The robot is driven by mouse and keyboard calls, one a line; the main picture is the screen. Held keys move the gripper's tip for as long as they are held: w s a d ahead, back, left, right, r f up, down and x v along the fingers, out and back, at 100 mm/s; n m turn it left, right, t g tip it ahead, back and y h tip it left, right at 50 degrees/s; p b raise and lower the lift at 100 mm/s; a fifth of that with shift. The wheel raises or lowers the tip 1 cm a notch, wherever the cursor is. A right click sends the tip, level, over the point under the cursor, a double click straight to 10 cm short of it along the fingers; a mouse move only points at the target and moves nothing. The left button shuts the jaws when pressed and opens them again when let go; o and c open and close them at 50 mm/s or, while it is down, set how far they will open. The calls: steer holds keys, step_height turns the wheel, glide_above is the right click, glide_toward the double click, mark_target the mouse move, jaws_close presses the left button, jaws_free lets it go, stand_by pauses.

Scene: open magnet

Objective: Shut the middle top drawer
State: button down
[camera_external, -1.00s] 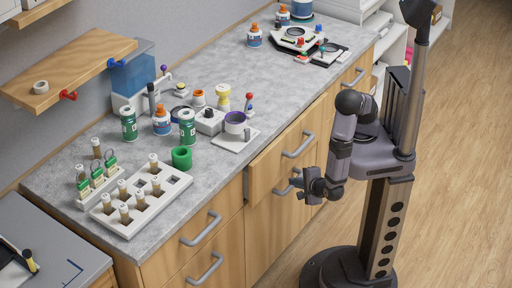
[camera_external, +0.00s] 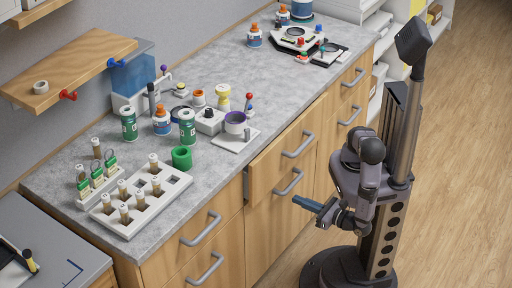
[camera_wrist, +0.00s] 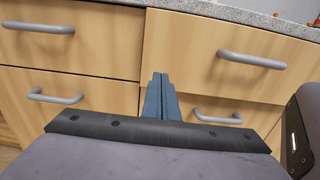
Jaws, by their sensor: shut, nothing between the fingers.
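The middle top drawer (camera_external: 283,158) has a wooden front and a grey bar handle (camera_external: 298,145). Its front stands out from the cabinet, with a dark gap at its left side, so it is partly open. In the wrist view the drawer (camera_wrist: 205,40) fills the upper right, with its handle (camera_wrist: 252,60). My gripper (camera_external: 296,199) is shut and empty, in front of the cabinet and below the drawer, pointing towards the cabinet. In the wrist view the blue fingers (camera_wrist: 160,77) lie together near the drawer's lower left corner. I see no contact with the drawer.
A lower front with a handle (camera_external: 289,182) is under the drawer. Left drawers (camera_external: 200,228) and right drawers (camera_external: 350,95) look flush. The wooden floor in front is clear.

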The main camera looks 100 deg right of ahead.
mark_target(260, 183)
steer(key=shift+w+d, duration=0.1)
steer(key=p+x, duration=0.1)
steer(key=x, duration=1.2)
steer(key=shift+w+d, duration=0.25)
steer(key=x, duration=0.4)
steer(key=shift+w+d, duration=0.1)
steer(key=shift+d, duration=0.05)
steer(key=shift+r, duration=0.1)
steer(key=shift+a, duration=0.25)
steer(key=shift+s+a, duration=0.2)
steer(key=shift+s, duration=0.05)
steer(key=v, duration=1.3)
steer(key=shift+s, duration=0.2)
